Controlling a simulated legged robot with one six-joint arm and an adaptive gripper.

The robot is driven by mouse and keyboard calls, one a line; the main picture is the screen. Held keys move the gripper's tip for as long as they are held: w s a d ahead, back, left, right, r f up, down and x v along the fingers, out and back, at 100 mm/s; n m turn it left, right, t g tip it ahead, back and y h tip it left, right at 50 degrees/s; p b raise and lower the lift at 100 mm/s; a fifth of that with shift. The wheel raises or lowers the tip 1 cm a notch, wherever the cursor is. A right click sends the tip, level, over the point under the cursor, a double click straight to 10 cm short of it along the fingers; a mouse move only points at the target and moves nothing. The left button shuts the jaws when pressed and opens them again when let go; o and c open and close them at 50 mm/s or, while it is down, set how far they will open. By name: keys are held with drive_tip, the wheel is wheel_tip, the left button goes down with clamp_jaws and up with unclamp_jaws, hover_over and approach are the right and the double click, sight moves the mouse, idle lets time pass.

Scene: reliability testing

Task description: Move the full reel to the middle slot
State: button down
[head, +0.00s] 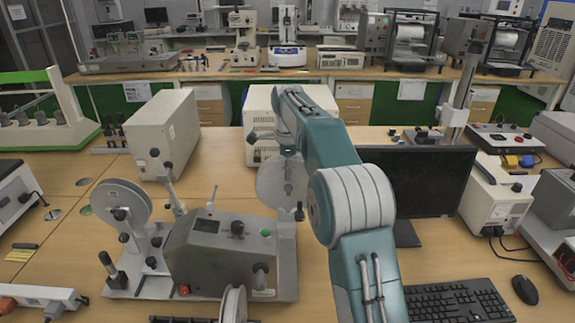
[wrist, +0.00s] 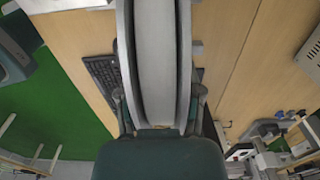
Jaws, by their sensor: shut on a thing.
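My gripper (head: 288,178) hangs from the teal arm over the bench, behind the right end of the grey reel machine (head: 220,255). It is shut on a reel (head: 268,190), a pale disc facing the head camera. In the wrist view the reel (wrist: 155,50) is edge-on between my gripper's fingers (wrist: 160,95), with a pale band between grey flanges. Another reel (head: 120,200) is mounted at the machine's left. A third reel (head: 235,305) stands edge-on at the bottom edge, partly cut off. I cannot make out the middle slot.
A monitor (head: 418,180), keyboard (head: 458,300) and mouse (head: 524,290) are to the right of my arm. A beige box (head: 165,135) stands at the back left, and a white instrument (head: 255,110) is behind the gripper. Bare bench (head: 215,175) lies between them.

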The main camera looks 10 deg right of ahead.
sight(288, 184)
drive_tip(key=shift+f, duration=1.55)
drive_tip(key=shift+r, duration=0.1)
